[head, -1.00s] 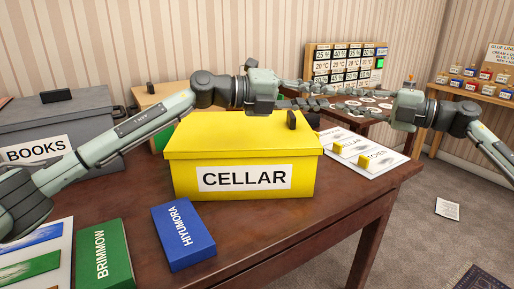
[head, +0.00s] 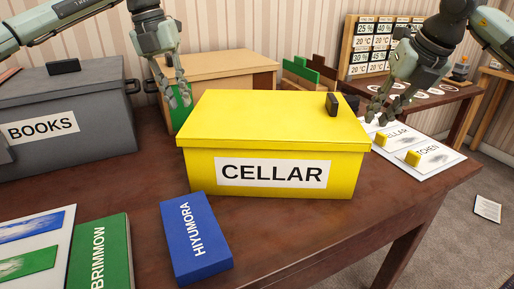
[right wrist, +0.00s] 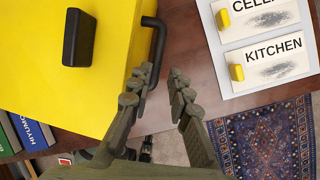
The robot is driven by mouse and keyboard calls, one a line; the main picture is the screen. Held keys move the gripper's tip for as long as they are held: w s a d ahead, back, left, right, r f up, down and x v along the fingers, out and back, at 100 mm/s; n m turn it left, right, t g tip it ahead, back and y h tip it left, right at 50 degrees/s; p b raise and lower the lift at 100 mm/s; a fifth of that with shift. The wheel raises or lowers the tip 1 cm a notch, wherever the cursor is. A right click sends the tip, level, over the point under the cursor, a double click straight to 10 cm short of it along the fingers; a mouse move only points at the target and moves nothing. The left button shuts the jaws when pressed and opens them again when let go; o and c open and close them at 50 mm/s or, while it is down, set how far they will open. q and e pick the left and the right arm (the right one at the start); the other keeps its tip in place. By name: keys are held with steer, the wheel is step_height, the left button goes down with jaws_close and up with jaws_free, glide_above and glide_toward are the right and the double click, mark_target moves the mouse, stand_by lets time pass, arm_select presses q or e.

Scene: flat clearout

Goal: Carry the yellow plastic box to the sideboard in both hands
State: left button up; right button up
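The yellow plastic box (head: 270,157), labelled CELLAR, stands closed on the brown table (head: 330,235), with a black knob on its lid. My left gripper (head: 180,103) points down beside the box's back left corner, its fingers apart and empty. My right gripper (head: 382,119) points down just right of the box, open. In the right wrist view, its open fingers (right wrist: 163,98) are close to a black side handle (right wrist: 156,45) of the box; nothing is gripped. The box's left handle is hidden. I cannot pick out the sideboard.
A grey BOOKS box (head: 65,120) stands left, and a wooden box (head: 212,75) behind. Blue (head: 195,238) and green (head: 98,252) boxes lie in front. A card with yellow blocks (head: 425,150) lies right. A paper (head: 487,208) is on the carpet.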

arm_select(q)
steer(key=shift+s+a+f, duration=0.25)
steer(key=shift+s+f, duration=0.05)
steer(key=shift+s, duration=0.1)
arm_select(e)
steer(key=shift+w+a, duration=0.2)
arm_select(q)
steer(key=shift+f, duration=0.15)
arm_select(e)
steer(key=shift+f, duration=0.15)
